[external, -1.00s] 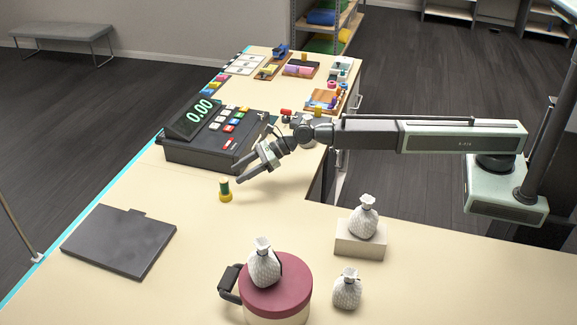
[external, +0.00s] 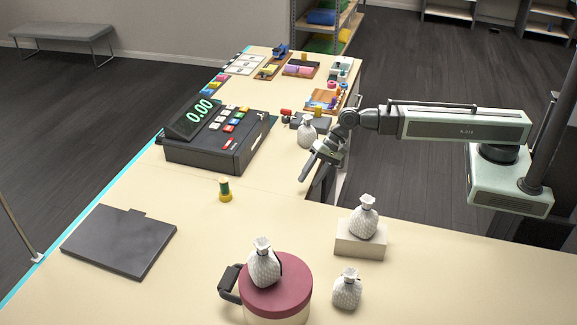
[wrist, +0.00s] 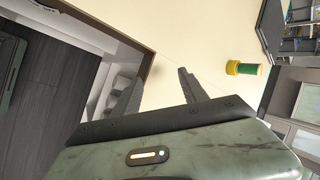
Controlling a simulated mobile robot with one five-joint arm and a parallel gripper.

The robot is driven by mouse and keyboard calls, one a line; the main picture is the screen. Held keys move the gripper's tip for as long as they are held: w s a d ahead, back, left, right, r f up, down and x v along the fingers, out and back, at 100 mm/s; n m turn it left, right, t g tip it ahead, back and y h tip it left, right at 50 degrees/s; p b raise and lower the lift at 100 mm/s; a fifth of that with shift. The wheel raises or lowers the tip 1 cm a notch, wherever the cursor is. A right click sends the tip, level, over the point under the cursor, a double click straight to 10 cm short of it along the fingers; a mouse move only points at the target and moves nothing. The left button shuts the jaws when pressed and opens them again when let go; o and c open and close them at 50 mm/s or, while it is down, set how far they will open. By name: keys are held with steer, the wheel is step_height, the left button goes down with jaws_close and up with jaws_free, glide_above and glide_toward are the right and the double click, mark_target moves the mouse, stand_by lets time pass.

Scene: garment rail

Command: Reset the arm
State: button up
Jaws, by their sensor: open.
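My gripper (external: 307,174) is open and empty in the external view, hanging in the air near the counter's inner corner. Its two fingers (wrist: 160,92) stand apart with nothing between them in the wrist view. My arm reaches in from the right. A small green and yellow spool-like piece (external: 225,190) stands upright on the counter, left of my gripper and apart from it. It also shows in the wrist view (wrist: 247,68), to the right of the fingers.
A cash register (external: 215,140) reading 0.00 stands left of my gripper. White sacks stand behind my gripper (external: 307,134), on a block (external: 363,216), on a red-lidded pot (external: 264,262) and on the counter (external: 347,289). A dark flat plate (external: 118,241) lies at left.

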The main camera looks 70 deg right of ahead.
steer(key=s+d+f+n+g+h+b, duration=0.1)
steer(key=s+d+f+n, duration=0.1)
steer(key=d, duration=0.6)
steer(key=s+d+f+n+g+h+b, duration=0.1)
steer(key=s+d+f+n+g+h, duration=0.1)
steer(key=d, duration=0.6)
steer(key=s+d+f+n+g+h+b, duration=0.1)
steer(key=s+d+f+n+h, duration=0.1)
steer(key=s+d+f+n, duration=0.2)
steer(key=s+d+n, duration=0.1)
steer(key=s+d, duration=0.2)
steer(key=d, duration=0.1)
steer(key=shift+s+d+n+g+b, duration=0.15)
steer(key=shift+d+n+g+b, duration=0.05)
steer(key=shift+n+g+b, duration=0.2)
